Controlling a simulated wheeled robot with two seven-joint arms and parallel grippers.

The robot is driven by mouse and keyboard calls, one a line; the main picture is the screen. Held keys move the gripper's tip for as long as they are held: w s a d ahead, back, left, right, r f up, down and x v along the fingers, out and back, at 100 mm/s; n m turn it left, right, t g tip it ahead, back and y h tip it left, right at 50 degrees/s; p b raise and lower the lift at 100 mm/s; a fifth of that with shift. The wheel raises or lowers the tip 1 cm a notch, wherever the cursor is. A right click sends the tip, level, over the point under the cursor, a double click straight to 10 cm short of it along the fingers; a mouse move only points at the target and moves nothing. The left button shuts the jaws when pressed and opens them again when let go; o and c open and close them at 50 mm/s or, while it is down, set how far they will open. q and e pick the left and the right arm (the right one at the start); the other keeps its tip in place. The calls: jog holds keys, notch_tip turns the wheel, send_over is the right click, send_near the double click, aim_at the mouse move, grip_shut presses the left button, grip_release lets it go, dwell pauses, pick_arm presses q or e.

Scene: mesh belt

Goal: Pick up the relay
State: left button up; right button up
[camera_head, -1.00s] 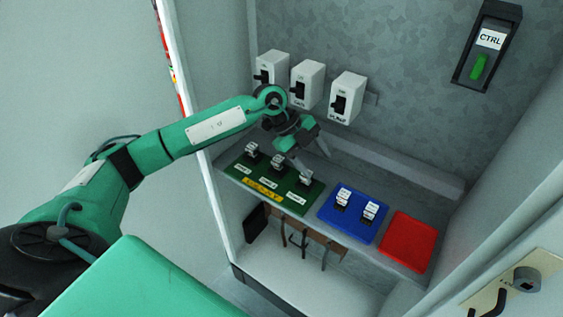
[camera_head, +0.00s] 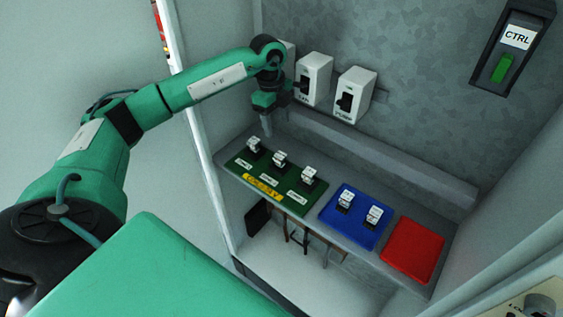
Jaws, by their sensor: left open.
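Small white-and-black relays stand on the shelf. Three are on the green board: a left one (camera_head: 254,145), a middle one (camera_head: 279,159) and a right one (camera_head: 309,175). Two more stand on the blue tray: a left one (camera_head: 345,199) and a right one (camera_head: 374,216). My left gripper (camera_head: 267,130) points down behind and above the left relay of the green board, apart from it. It is open and holds nothing; its fingers are seen nearly edge-on. My right gripper is not in view.
The green board (camera_head: 233,166) has white labels and a yellow label. The blue tray (camera_head: 359,232) and an empty red tray (camera_head: 413,251) lie to its right. White switch boxes (camera_head: 355,94) and a CTRL switch (camera_head: 503,68) are on the back wall. Cabinet walls bound both sides.

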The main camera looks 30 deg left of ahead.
pick_arm(q)
jog(key=b, duration=0.4)
send_over(280, 155)
jog(key=w, duration=0.1)
jog(key=f, duration=0.4)
jog(key=a+f, duration=0.1)
jog(key=f, duration=0.1)
jog(key=shift+f, duration=0.35)
jog(key=shift+d+f, duration=0.1)
jog(key=shift+f, duration=0.2)
jog(key=shift+s+f, duration=0.15)
jog(key=shift+f, duration=0.15)
jog(key=f+b, duration=0.2)
jog(key=f, duration=0.1)
jog(key=f+b, duration=0.1)
jog(key=shift+s+d+f, duration=0.3)
jog(key=shift+d, duration=0.1)
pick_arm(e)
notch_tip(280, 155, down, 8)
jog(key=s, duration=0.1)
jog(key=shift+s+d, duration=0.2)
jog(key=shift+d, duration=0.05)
pick_arm(q)
jog(key=c, duration=0.8)
jog(key=shift+c, duration=1.4)
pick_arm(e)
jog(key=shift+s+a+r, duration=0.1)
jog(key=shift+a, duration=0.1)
